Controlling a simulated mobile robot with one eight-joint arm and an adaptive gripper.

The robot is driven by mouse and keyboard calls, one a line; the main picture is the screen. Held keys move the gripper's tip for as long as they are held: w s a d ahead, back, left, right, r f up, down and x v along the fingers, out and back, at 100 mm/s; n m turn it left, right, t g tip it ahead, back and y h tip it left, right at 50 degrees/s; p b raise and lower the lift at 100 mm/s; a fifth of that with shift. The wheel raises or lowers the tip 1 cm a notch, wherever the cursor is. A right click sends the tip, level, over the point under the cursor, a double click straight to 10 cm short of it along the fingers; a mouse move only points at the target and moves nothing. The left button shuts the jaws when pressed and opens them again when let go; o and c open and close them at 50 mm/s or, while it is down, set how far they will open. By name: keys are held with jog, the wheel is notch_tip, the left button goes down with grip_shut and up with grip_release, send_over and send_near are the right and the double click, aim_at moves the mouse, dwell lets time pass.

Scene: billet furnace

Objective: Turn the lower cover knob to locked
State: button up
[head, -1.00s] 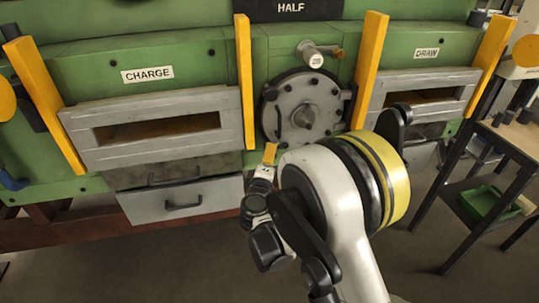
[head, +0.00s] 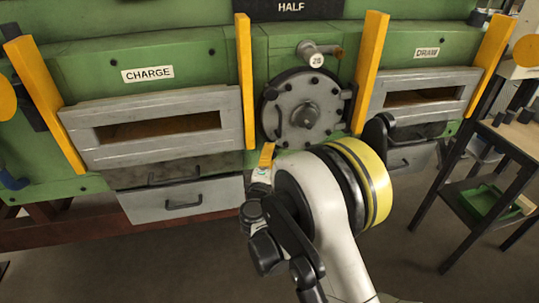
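The round grey cover (head: 288,98) with a central hub and small dark fittings around its rim is mounted on the green furnace front. I cannot tell which rim fitting is the lower cover knob; the lower edge is close behind my arm. The far end of my arm, with what seems to be my gripper (head: 264,165), is just below and left of the cover. An orange piece shows at its tip. The fingers are too small and partly hidden, so I cannot see whether they are open or touching anything.
A pipe end with a numbered tag (head: 316,60) sticks out above the cover. Orange upright bars (head: 245,80) flank it. The CHARGE opening (head: 160,128) is left, the DRAW opening (head: 420,97) right. A drawer (head: 182,203) is below left. A dark-framed table (head: 510,140) stands at right.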

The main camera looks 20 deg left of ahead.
jog(key=o, duration=0.5)
jog(key=shift+c, duration=0.2)
jog(key=s+d, duration=0.1)
jog(key=s, duration=0.6)
jog(key=shift+s, duration=0.15)
jog(key=shift+d, duration=0.15)
